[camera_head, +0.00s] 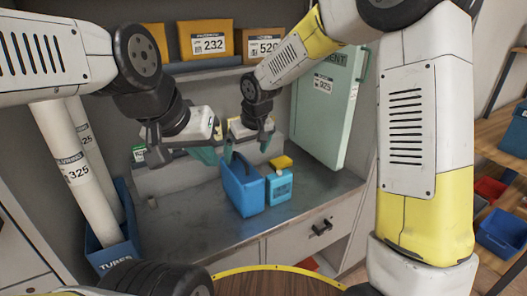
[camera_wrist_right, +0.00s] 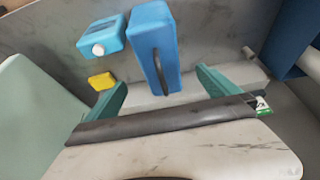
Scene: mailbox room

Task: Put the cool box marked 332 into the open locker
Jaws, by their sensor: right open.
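A tall blue box (camera_head: 243,187) with a dark handle strip stands on the grey counter (camera_head: 190,226). A smaller light-blue box (camera_head: 279,188) with a label stands close to its right. I cannot read 332 on either. My right gripper (camera_head: 248,152) is open and empty behind and above the tall box. In the right wrist view the tall box (camera_wrist_right: 152,48) lies beyond and between the spread teal fingers, apart from them. My left gripper (camera_head: 183,157) appears open and empty, left of the tall box. A pale green door (camera_head: 325,105) marked 925 stands open; its locker interior is not clear.
A yellow block (camera_head: 281,161) lies behind the small box. Yellow parcels, one marked 232 (camera_head: 207,41), sit on a shelf above. A blue bin (camera_head: 110,255) with white tubes (camera_head: 78,172) stands at the left. The counter's front left is clear.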

